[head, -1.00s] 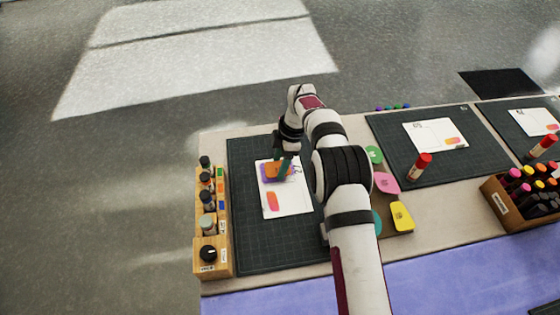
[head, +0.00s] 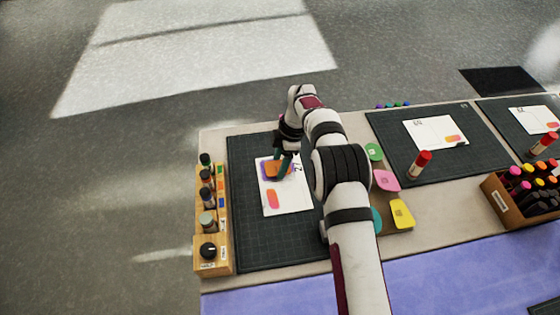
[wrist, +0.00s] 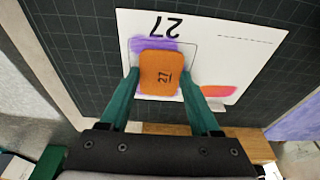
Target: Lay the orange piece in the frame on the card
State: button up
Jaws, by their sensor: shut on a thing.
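The piece is over the printed frame (wrist: 196,50) on the white card (wrist: 240,60), which also bears a 27 and purple colouring. I cannot tell whether the piece touches the card. In the head view my gripper (head: 279,178) points down at the upper part of the card (head: 289,203), and its fingers partly cover the orange piece (head: 272,169).
The card lies on a dark cutting mat (head: 255,245). A wooden rack of bottles (head: 212,245) stands along the mat's left side. Coloured pieces, such as a yellow one (head: 402,216), lie right of my arm. A red glue stick (head: 420,165) stands on the neighbouring mat.

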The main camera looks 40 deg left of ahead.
jog(key=o, duration=1)
jog(key=shift+c, duration=0.2)
jog(key=shift+s+a+v, duration=0.2)
jog(key=shift+v, duration=0.95)
jog(key=shift+s+a+v, duration=0.15)
jog(key=shift+s+v, duration=0.05)
jog(key=shift+v, duration=0.9)
jog(key=shift+s+a+v, duration=0.2)
jog(key=shift+v, duration=0.95)
jog(key=shift+r, duration=0.2)
